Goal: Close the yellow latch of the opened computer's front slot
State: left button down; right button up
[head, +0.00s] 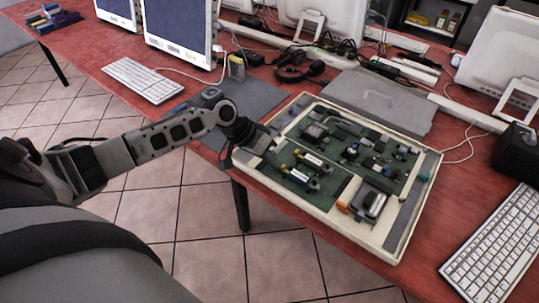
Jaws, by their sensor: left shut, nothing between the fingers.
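The opened computer (398,245) lies flat on the red table, a shallow cream case with green boards inside. Two slots with pale-labelled modules sit in its left front part, the rear one (309,158) and the front one (300,175). Tiny yellow spots show at the left ends of these modules; which one is the front slot's latch, and whether it is open, is too small to tell. My left gripper (268,143) is at the case's left corner, by the rim, left of the slots. It is shut and empty; its fingertips are hard to make out. My right gripper is out of view.
An orange-edged metal part (370,202) sits in the case's front right. A keyboard (497,245) and a black box (515,150) lie to the right. A grey closed slab (378,103) and headphones (293,66) are behind. The table's front edge runs below the case.

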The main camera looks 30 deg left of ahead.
aim_at(262, 161)
pick_arm(q)
jog(key=shift+d, duration=0.1)
jog(key=shift+a+f, duration=0.1)
jog(key=shift+a, duration=0.25)
jog(key=a, duration=0.1)
jog(key=a+b, duration=0.1)
jog(key=a, duration=0.1)
jog(key=shift+w+f+b, duration=0.1)
jog(key=shift+w+b, duration=0.1)
jog(key=shift+b, duration=0.1)
jog(key=v, duration=1)
jog(key=shift+a+r, duration=0.25)
